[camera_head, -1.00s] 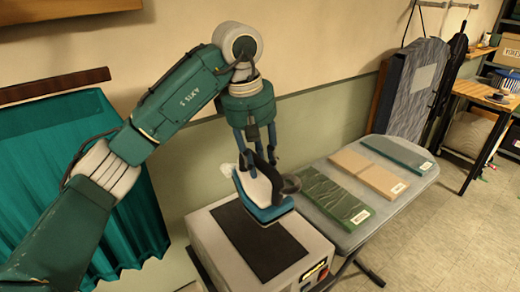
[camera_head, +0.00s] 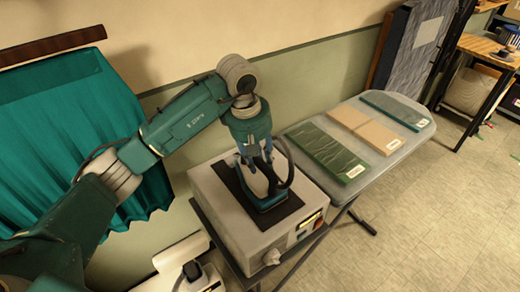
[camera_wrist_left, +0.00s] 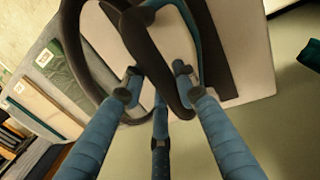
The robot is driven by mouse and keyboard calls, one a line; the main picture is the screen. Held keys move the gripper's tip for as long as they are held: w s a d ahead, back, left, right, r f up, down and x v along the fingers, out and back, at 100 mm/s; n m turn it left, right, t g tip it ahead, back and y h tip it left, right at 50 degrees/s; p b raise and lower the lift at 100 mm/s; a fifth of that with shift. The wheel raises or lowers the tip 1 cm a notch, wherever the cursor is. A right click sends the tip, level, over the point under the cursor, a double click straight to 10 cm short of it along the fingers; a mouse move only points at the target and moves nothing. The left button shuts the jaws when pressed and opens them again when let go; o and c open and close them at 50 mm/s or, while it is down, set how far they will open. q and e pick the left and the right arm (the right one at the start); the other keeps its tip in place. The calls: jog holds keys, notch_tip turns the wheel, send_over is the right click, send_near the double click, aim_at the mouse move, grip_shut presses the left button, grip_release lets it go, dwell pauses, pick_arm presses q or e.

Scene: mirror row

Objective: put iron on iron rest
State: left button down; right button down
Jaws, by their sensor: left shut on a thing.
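The iron (camera_head: 264,184) has a teal and white body with a dark handle. In the head view it sits low over the dark iron rest pad (camera_head: 286,208) on top of a light grey box-shaped station (camera_head: 228,217); whether its sole touches the pad I cannot tell. My left gripper (camera_head: 254,162) comes down from above and is shut on the iron's handle. The left wrist view shows the fingers (camera_wrist_left: 157,88) around the dark handle (camera_wrist_left: 150,45), with the iron's underside hidden. My right gripper is in neither view.
An ironing board (camera_head: 398,157) to the right holds a green folded cloth (camera_head: 325,150), tan pieces (camera_head: 375,137) and a teal piece (camera_head: 395,110). A teal curtain (camera_head: 60,140) hangs at left. A wooden table (camera_head: 485,48) stands at the far right.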

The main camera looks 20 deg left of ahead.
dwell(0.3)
pick_arm(q)
jog(key=c, duration=1.3)
grip_release()
jog(key=shift+f, duration=0.1)
jog(key=shift+c, duration=0.2)
jog(key=shift+s, duration=0.1)
jog(key=shift+r, duration=0.5)
notch_tip(320, 180, up, 11)
jog(key=s+a+b, duration=0.1)
jog(key=b, duration=0.1)
jog(key=shift+s+a+b, duration=0.2)
jog(key=shift+s+b, duration=0.1)
jog(key=shift+s, duration=0.1)
